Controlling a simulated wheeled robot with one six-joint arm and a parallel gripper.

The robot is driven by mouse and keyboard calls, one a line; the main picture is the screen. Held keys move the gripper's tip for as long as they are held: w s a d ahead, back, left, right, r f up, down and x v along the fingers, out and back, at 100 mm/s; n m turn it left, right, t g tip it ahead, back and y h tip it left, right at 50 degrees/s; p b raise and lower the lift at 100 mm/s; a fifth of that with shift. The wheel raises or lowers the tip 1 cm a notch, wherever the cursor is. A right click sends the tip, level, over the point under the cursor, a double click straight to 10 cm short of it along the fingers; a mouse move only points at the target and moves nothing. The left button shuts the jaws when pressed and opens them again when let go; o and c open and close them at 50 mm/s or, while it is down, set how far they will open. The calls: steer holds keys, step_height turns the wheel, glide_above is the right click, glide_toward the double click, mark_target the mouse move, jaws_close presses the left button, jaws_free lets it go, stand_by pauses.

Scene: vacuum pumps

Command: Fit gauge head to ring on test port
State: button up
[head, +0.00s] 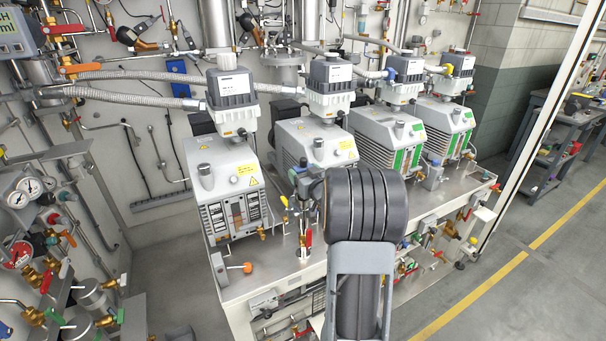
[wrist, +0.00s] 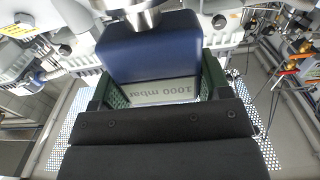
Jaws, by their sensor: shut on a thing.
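The gauge head is a dark blue block (wrist: 150,47) in the wrist view, with a pale face reading "1000 mbar" upside down. A round metal flange (wrist: 142,16) shows at its top end, cut by the picture edge. My gripper (wrist: 155,84) is shut on the gauge head, with a dark green finger at each side. In the head view my arm hides the gripper and the gauge head. A small upright fitting with a red-handled valve (head: 308,238) stands just left of my arm. I cannot tell whether it is the test port, and I cannot make out the ring.
Several grey vacuum pumps (head: 222,170) stand in a row on a metal bench (head: 235,288) behind my arm. An orange-knobbed part (head: 247,268) sits at the bench's front left. A gauge panel (head: 22,195) is at far left. The floor (head: 520,290) at right is clear.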

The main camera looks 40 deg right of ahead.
stand_by(0.3)
steer(key=shift+f+b, duration=0.6)
steer(key=shift+b, duration=0.3)
steer(key=shift+f+b, duration=0.3)
steer(key=shift+b, duration=0.15)
stand_by(0.4)
steer(key=o, duration=1.2)
steer(key=shift+f, duration=0.1)
steer(key=s+a+b, duration=0.1)
steer(key=s+a, duration=0.1)
steer(key=s, duration=1.1)
steer(key=shift+s+b, duration=0.3)
steer(key=shift+s, duration=0.05)
